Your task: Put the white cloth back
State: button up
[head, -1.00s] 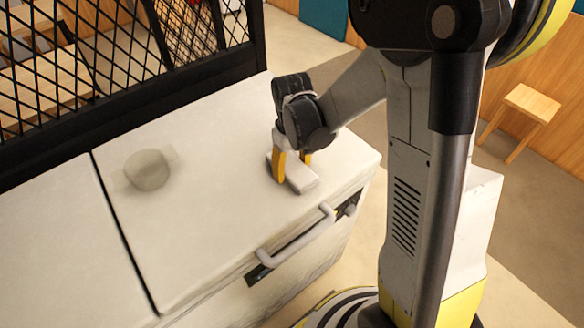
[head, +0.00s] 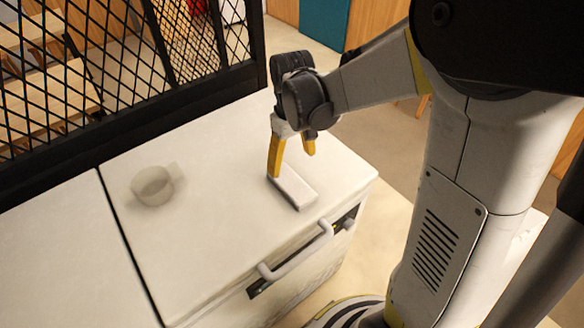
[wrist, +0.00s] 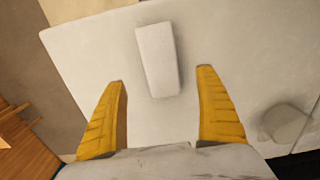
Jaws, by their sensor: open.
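The white cloth (head: 296,190) is a folded, flat rectangular block lying on the white counter top near its right front edge. It also shows in the wrist view (wrist: 158,60), just beyond the fingertips and between their lines. My gripper (head: 292,164) has yellow fingers spread wide with nothing between them. It is above the cloth's far end, apparently clear of it. In the wrist view my gripper (wrist: 162,78) is open, with bare counter on both sides of the cloth.
A pale cup (head: 153,187) stands on the counter to the left. A black mesh partition (head: 110,75) runs along the back. A handle (head: 296,252) sticks out from the counter's front. The counter top (head: 215,230) between cup and cloth is clear.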

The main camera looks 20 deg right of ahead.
jog(key=s+r+m+t, duration=0.3)
jog(key=s+r+t, duration=0.4)
jog(key=s+r, duration=0.4)
jog(key=shift+s+r+m, duration=0.3)
jog(key=shift+s, duration=0.55)
jog(key=shift+f, duration=0.15)
jog(key=shift+f+b, duration=0.7)
